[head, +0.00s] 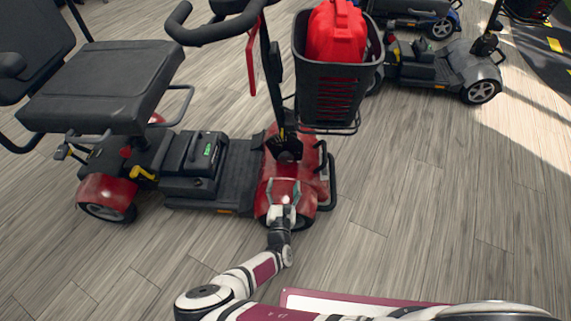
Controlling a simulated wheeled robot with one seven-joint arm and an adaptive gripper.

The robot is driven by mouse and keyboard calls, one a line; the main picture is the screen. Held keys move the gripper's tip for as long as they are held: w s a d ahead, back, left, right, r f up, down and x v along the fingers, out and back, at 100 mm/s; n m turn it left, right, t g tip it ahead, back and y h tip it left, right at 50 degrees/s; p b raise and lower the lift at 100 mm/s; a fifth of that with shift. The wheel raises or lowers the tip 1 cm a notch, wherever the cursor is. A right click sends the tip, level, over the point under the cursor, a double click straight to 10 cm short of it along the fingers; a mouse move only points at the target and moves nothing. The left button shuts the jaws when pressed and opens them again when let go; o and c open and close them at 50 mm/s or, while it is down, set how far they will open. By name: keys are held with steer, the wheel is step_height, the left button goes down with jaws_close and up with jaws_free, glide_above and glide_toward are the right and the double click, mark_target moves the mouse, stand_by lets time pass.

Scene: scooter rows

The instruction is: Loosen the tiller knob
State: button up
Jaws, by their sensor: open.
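A red and black mobility scooter (232,168) stands in front of me, its front end to the right. Its black tiller post (268,90) rises from the front deck to the dark handlebar (215,30). A dark round part (285,148) at the foot of the tiller looks like the tiller knob, but it is too small to be sure. My gripper (283,190) is over the scooter's red front cover, just below and nearer to me than that part, and apart from it in the picture. The gripper is open; I see nothing between its fingers. Its fingertips are small and hard to make out.
A black basket (337,82) holding a red bag (336,32) hangs at the tiller's right. The black seat (105,85) is at left. A grey scooter (440,65) stands at the back right. The wood-look floor (430,220) is clear at right.

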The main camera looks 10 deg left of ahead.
mark_target(285, 161)
steer(key=w+b, duration=0.1)
steer(key=w, duration=0.2)
steer(key=w+b, duration=0.1)
steer(key=w, duration=0.3)
steer(key=w+b, duration=0.2)
steer(key=w, duration=0.1)
steer(key=shift+w+a, duration=0.4)
steer(key=c, duration=1.2)
